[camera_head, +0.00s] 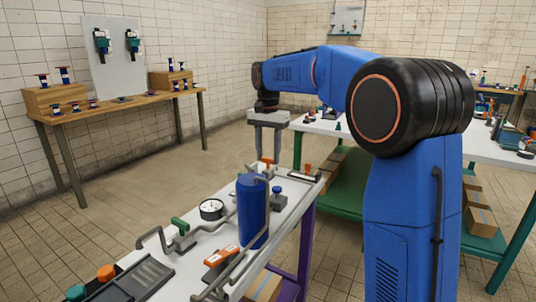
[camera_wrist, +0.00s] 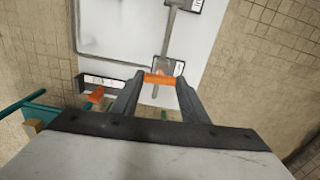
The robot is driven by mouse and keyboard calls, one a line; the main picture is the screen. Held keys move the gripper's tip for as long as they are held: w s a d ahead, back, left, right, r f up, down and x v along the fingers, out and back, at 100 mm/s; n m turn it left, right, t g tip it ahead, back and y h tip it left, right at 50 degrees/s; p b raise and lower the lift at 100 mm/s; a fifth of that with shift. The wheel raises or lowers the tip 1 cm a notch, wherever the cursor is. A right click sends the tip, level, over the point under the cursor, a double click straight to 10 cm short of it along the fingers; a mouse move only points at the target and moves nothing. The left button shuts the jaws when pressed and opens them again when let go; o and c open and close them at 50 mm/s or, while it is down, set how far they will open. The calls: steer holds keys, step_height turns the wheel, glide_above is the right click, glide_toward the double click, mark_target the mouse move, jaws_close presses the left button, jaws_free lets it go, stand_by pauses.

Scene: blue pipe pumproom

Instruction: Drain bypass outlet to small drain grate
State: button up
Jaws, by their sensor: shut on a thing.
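My gripper (camera_head: 267,154) points down over the far end of the white pipe bench. In the wrist view its two fingers (camera_wrist: 158,84) are closed on an orange handle (camera_wrist: 160,78), which lies across between the tips. The orange handle shows between the fingers in the head view (camera_head: 267,161). It sits by a grey pipe (camera_wrist: 170,40) with a small plate. A dark-framed tray (camera_head: 304,175) lies beside it, with another orange piece (camera_head: 307,167) at it. A larger dark slotted grate (camera_head: 150,271) lies at the bench's near left. I cannot tell which is the small drain grate.
On the bench stand a blue tank (camera_head: 252,208), a round gauge (camera_head: 211,209), a green valve handle (camera_head: 180,225), a blue knob (camera_head: 277,192) and an orange-tagged handle (camera_head: 221,255). A wooden table (camera_head: 130,109) stands back left. The floor between is clear.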

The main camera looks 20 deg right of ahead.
mark_target(268, 158)
steer(key=shift+m, duration=0.6)
steer(key=o, duration=1.1)
steer(key=shift+c, duration=0.2)
step_height(268, 158, up, 17)
steer(key=shift+r, duration=0.2)
steer(key=shift+s, duration=0.1)
